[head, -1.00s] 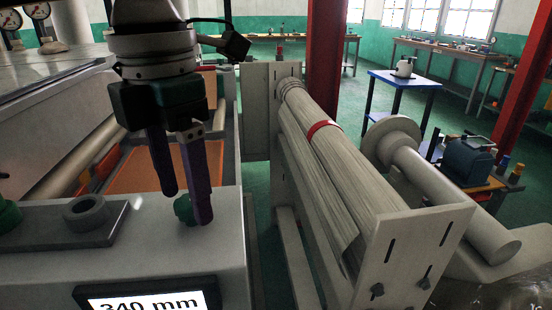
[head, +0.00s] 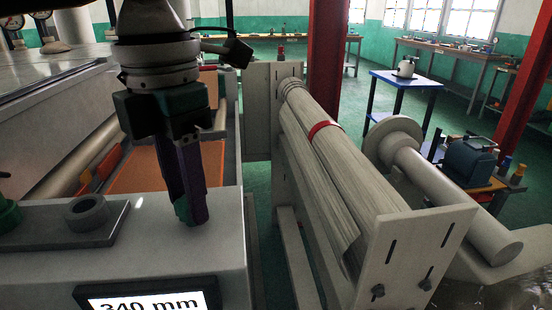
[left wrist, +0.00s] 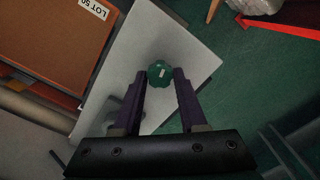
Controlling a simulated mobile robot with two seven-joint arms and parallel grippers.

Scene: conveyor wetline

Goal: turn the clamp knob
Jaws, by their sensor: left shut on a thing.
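The clamp knob is a small green lobed knob (head: 181,209) at the right part of the light grey machine top. It shows more fully in the left wrist view (left wrist: 160,72), with a small pale mark on its top. My left gripper (head: 190,212) points down at it with its dark purple fingers, which hide part of the knob in the head view. In the left wrist view the fingers (left wrist: 162,77) lie on both sides of the knob, shut on it. My right gripper is in neither view.
A grey plate with a round ring (head: 87,212) lies left of the knob, and another green part (head: 7,215) is at the left edge. A display (head: 150,299) reads 340 mm. A roller frame (head: 412,250) stands to the right, across a gap.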

